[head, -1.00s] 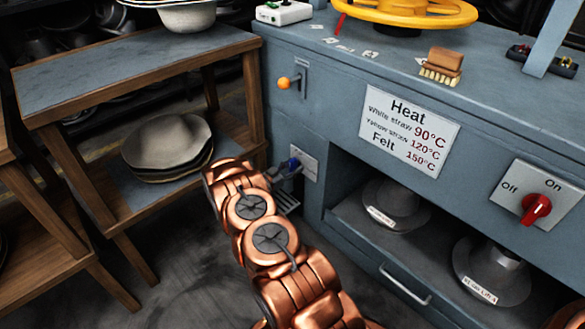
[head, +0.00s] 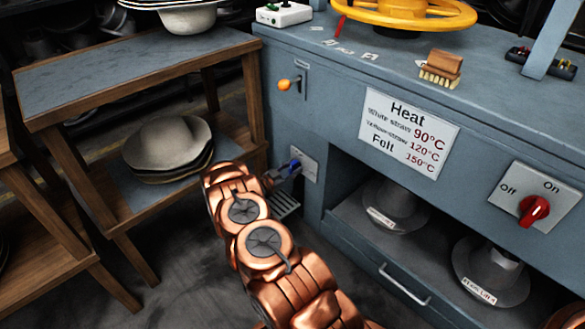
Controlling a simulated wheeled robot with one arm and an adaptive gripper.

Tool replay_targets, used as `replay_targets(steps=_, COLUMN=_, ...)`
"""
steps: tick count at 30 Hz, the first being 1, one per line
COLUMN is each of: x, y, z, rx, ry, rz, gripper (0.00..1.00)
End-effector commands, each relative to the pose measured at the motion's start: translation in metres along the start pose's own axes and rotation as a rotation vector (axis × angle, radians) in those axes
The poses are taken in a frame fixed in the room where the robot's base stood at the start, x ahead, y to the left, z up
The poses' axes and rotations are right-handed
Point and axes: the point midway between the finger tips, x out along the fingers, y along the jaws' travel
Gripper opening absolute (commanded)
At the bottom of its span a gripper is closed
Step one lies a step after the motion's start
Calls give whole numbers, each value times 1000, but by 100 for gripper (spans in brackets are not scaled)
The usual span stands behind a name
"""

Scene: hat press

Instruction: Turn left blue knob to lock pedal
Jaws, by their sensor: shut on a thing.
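The blue knob (head: 295,167) is on a light plate (head: 307,165) low on the left part of the grey-blue press cabinet. My gripper (head: 287,171) is at the knob, mostly dark and small in the head view, and is shut on it. My copper arm hides part of the view behind it. The pedal (head: 286,204), a dark ribbed plate, shows just below the gripper near the floor. Its lower part is hard to make out.
A wooden shelf (head: 130,60) with a stack of hats (head: 165,145) stands close on the left of my arm. An orange-tipped lever (head: 284,85) is above the knob. A red switch (head: 534,209) and open compartment with hat forms (head: 490,270) are right.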

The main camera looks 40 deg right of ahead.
Motion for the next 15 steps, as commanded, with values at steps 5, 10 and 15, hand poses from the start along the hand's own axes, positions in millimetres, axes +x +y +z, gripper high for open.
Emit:
replay_targets(steps=5, x=0, y=0, z=-1, rx=164, ry=3, rz=0, gripper=2)
replay_targets(steps=10, x=0, y=-1, z=0, rx=327, ry=3, rz=-1, gripper=2)
replay_targets(steps=15, x=0, y=-1, z=1, rx=490, ry=2, rz=0, gripper=2)
